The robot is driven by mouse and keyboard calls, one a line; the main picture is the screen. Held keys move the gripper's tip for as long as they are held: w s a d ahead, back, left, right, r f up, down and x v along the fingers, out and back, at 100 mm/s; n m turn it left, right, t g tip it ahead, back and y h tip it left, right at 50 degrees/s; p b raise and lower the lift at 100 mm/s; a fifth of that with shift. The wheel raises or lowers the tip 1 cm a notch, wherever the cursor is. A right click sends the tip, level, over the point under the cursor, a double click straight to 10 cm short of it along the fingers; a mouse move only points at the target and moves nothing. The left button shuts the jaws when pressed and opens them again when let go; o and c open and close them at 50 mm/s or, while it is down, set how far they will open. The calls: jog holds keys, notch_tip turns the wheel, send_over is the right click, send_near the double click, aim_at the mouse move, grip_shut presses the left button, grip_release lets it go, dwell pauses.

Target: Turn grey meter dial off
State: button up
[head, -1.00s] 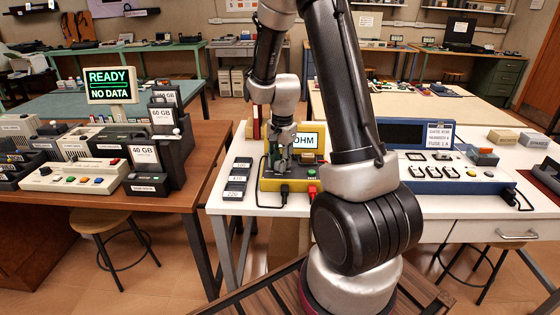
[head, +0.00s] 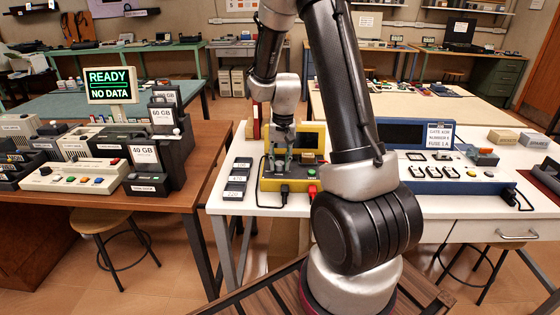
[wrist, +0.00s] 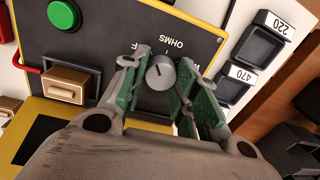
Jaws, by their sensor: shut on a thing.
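The yellow meter (head: 262,184) stands on the white table. Its grey dial (wrist: 160,76) shows in the wrist view on a dark panel. The label OHMS is above it, with parts of other labels at either side. A short pale mark shows on the dial's face; where it points is hard to tell. My gripper (wrist: 158,70) has a green-padded finger at each side of the dial and is shut on it. In the head view my gripper (head: 280,160) is over the meter's left part and hides the dial. The meter's screen (head: 312,138) is dark.
A green button (wrist: 63,14) and a tan block (wrist: 67,84) sit on the panel near my fingers. Black blocks labelled 220 (wrist: 264,33) and 470 stand beside the meter. A blue device (head: 440,178) stands to the right. Black and red plugs are at the meter's front.

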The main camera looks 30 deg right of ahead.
aim_at(282, 162)
jog(key=shift+n, duration=0.6)
jog(key=o, duration=1)
jog(key=r, duration=1.2)
jog(key=shift+s+d, duration=0.1)
jog(key=shift+d, duration=0.25)
